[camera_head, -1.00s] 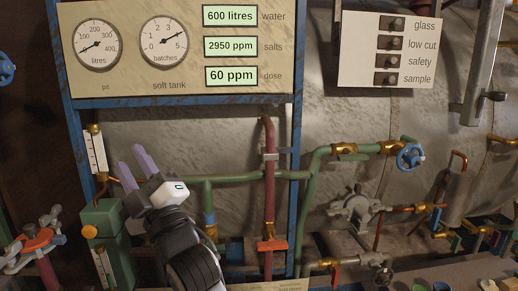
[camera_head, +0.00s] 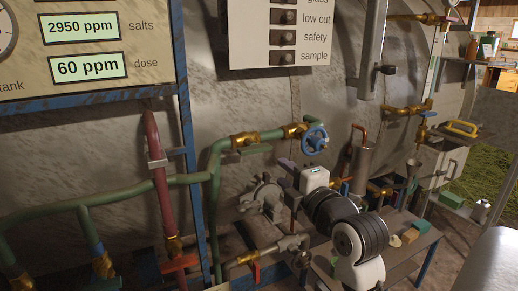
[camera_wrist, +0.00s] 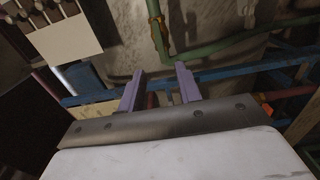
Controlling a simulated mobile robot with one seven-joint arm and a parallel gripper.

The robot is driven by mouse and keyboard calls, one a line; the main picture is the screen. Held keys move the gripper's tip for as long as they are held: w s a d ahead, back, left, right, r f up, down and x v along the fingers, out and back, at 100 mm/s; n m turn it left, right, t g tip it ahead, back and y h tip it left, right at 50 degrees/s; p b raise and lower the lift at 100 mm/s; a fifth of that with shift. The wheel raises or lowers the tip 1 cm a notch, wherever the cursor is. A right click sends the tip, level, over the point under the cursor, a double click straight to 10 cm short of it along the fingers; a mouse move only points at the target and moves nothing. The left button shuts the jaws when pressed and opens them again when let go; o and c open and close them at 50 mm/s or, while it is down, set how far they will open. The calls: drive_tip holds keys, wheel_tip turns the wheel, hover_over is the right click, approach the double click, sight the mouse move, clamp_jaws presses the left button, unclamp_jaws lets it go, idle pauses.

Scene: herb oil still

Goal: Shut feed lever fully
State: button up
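No readable label marks the feed lever, so I cannot tell which handle it is. A red lever (camera_head: 180,264) sits across the foot of the dark red pipe (camera_head: 160,180) at lower left. A smaller red lever (camera_head: 256,272) hangs from a brass valve at bottom centre. My gripper (camera_head: 290,164) is in front of the metal tank, right of the grey pump-like fitting (camera_head: 265,196) and below the blue handwheel. In the wrist view its two purple fingers (camera_wrist: 158,76) stand apart with nothing between them.
A blue handwheel (camera_head: 314,139) on the green pipe (camera_head: 215,170) is just above my gripper. A blue frame post (camera_head: 187,140) stands left. A low bench (camera_head: 400,262) with small items lies right. A switch panel (camera_head: 288,42) hangs above.

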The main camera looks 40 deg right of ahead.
sight(257, 151)
drive_tip(key=p+x, duration=0.4)
drive_tip(key=x, duration=0.9)
drive_tip(key=shift+w+a, duration=0.1)
drive_tip(key=shift+w, duration=0.2)
clamp_jaws()
